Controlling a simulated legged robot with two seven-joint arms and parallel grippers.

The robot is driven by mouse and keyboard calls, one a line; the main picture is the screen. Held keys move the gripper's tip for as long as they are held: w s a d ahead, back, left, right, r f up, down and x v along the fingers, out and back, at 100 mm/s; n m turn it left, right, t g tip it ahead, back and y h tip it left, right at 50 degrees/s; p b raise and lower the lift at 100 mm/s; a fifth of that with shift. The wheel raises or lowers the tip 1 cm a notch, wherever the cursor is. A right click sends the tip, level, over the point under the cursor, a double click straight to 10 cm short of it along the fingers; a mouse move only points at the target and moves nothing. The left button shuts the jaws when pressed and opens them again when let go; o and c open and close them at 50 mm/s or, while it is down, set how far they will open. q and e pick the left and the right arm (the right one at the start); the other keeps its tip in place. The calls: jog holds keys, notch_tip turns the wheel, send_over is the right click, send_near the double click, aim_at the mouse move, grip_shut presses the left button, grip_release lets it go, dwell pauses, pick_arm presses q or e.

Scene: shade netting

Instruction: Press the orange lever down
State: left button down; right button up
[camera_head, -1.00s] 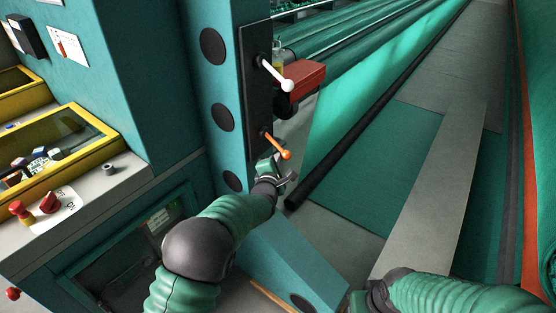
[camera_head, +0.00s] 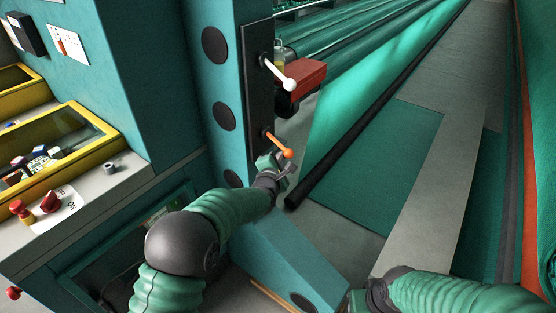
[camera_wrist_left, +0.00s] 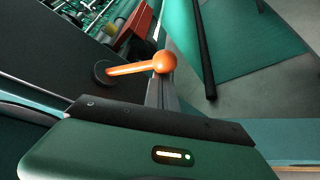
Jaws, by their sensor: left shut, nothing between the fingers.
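The orange lever (camera_head: 278,144) sticks out from a black plate (camera_head: 259,95) on the teal machine column, its round knob toward the right and slightly low. My left gripper (camera_head: 284,170) is shut and empty, just below the knob in the head view. In the left wrist view the orange lever (camera_wrist_left: 150,65) lies across the picture, with its knob over part of the gripper's fingers (camera_wrist_left: 158,92). I cannot tell whether they touch. My right arm (camera_head: 400,290) shows at the bottom right, but its fingers cannot be made out.
A white lever (camera_head: 279,75) sits above the orange one on the same plate, beside a red box (camera_head: 304,78). A control desk with a red knob (camera_head: 50,202) is at the left. A black bar (camera_head: 345,150) and green netting lie to the right.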

pick_arm(q)
jog(key=r, duration=0.1)
jog(key=r+n+g, duration=0.1)
jog(key=d+r+n+h+p, duration=0.1)
jog(key=shift+s+g, duration=0.3)
notch_tip(320, 180, up, 2)
jog(key=shift+s+d+r+n+g+h+p, duration=0.1)
jog(key=shift+r+n+g+h+p, duration=0.1)
jog(key=shift+n+g+h+p, duration=0.6)
jog(key=shift+w+a+r+n+g+h+p, duration=0.1)
jog(key=shift+r+n+g+h+p, duration=0.35)
jog(key=shift+r+n+p, duration=0.7)
jog(key=shift+w+a+r+n+g+h+p, duration=0.1)
jog(key=shift+r+n+g+h+p, duration=0.35)
jog(key=shift+p, duration=1.15)
jog(key=f+b, duration=0.1)
jog(key=f, duration=0.1)
jog(key=f+b, duration=0.2)
jog(key=f, duration=0.1)
jog(key=shift+s+a+f, duration=0.1)
jog(key=shift+a, duration=0.1)
jog(key=b, duration=0.2)
send_near(285, 151)
jog(key=v, duration=0.3)
jog(key=shift+s+d+r, duration=0.15)
jog(key=shift+d+r, duration=0.05)
jog(key=shift+d, duration=0.05)
